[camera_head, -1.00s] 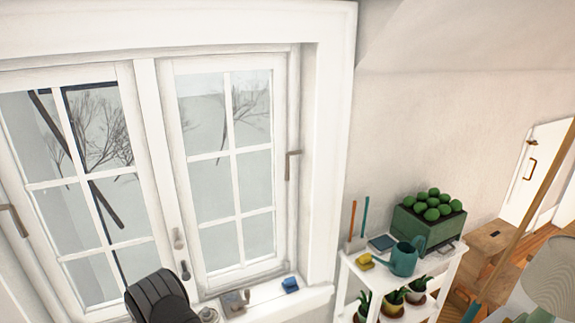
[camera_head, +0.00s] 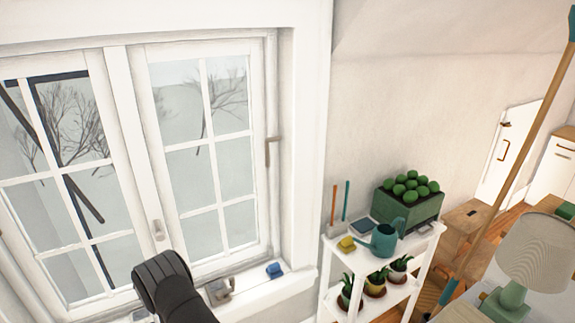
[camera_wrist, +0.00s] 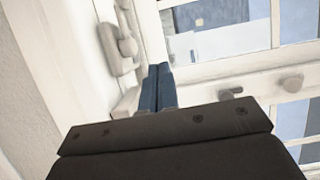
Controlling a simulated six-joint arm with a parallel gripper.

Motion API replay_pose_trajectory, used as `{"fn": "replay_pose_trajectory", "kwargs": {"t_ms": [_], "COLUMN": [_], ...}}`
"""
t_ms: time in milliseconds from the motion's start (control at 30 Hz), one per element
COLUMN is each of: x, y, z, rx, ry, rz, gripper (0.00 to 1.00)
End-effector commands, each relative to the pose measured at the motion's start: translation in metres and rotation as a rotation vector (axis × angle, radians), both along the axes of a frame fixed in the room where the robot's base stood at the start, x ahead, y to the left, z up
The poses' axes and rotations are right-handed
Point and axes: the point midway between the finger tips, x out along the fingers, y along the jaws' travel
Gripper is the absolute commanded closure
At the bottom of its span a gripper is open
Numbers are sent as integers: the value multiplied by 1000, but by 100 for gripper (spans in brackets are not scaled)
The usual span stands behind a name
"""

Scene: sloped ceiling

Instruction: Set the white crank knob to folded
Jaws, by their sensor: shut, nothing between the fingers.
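My gripper (camera_wrist: 159,84) shows in the wrist view with its two dark blue fingers shut together and nothing between them. A pale plate with a rounded white knob (camera_wrist: 127,47) stands just left of the fingertips; it looks like the white crank knob, though I cannot be sure. The fingertips appear close to it; contact cannot be told. A pale block-like part (camera_wrist: 128,101) lies left of the fingers, partly hidden by the gripper body. In the head view, a small pale fitting (camera_head: 157,230) sits on the window's middle post, above my dark arm, which hides the fingers.
In the head view, a grey object (camera_head: 220,288) and a blue object (camera_head: 274,270) stand on the sill (camera_head: 262,293). A white plant shelf (camera_head: 332,265) is at right.

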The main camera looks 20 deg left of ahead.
Motion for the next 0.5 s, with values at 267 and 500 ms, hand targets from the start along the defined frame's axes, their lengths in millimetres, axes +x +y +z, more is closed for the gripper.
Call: {"fn": "replay_pose_trajectory", "kwargs": {"t_ms": [267,500], "x": [0,0], "y": [-1,-1], "z": [0,0], "rx": [1,1], "ry": [0,-1], "rz": [0,0], "gripper": [98,58]}}
